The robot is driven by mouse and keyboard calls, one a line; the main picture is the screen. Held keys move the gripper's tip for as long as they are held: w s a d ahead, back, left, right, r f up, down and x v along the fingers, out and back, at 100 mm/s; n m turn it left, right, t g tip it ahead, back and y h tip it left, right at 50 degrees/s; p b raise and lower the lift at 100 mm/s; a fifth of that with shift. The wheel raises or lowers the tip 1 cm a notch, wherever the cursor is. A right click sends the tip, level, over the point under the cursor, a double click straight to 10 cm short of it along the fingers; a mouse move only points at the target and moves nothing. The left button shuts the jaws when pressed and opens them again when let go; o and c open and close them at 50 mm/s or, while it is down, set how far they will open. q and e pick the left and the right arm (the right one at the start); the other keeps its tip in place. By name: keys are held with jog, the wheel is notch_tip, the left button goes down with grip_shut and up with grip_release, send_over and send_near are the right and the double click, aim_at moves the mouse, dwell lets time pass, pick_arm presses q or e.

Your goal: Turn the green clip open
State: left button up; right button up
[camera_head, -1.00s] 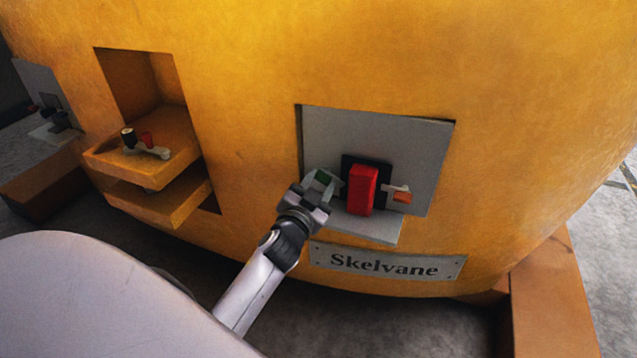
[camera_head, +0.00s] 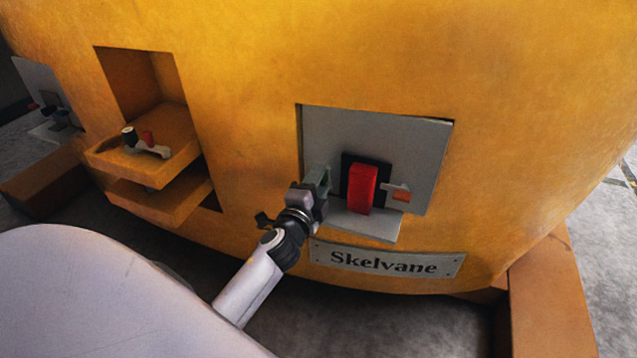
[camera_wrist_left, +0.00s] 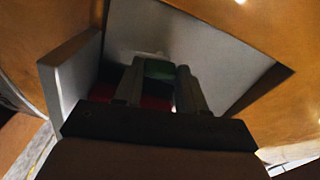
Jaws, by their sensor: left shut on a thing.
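The green clip (camera_wrist_left: 158,69) sits between the two fingers of my left gripper (camera_wrist_left: 161,88) in the left wrist view. My left gripper (camera_head: 323,181) is shut on it at the left side of the red block (camera_head: 362,189). In the head view the fingers largely hide the clip, so its exact angle cannot be told there. The red block stands upright on a black backing, inside a grey recessed panel (camera_head: 410,142). An orange clip (camera_head: 402,195) with a pale mount is on the block's right side. My right gripper is not in view.
The panel is set in a large yellow casting (camera_head: 250,110), with a grey ledge (camera_head: 368,224) below the block. A "Skelvane" plate (camera_head: 386,262) is underneath. At left, a yellow shelf (camera_head: 110,158) holds a small part with black and red knobs (camera_head: 147,140).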

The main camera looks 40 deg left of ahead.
pick_arm(q)
jog(key=shift+m, duration=1)
jog(key=o, duration=1.1)
jog(key=shift+c, duration=0.2)
jog(key=shift+s+d, duration=0.15)
jog(key=shift+s, duration=0.4)
jog(key=v, duration=0.6)
jog(key=shift+s, duration=0.1)
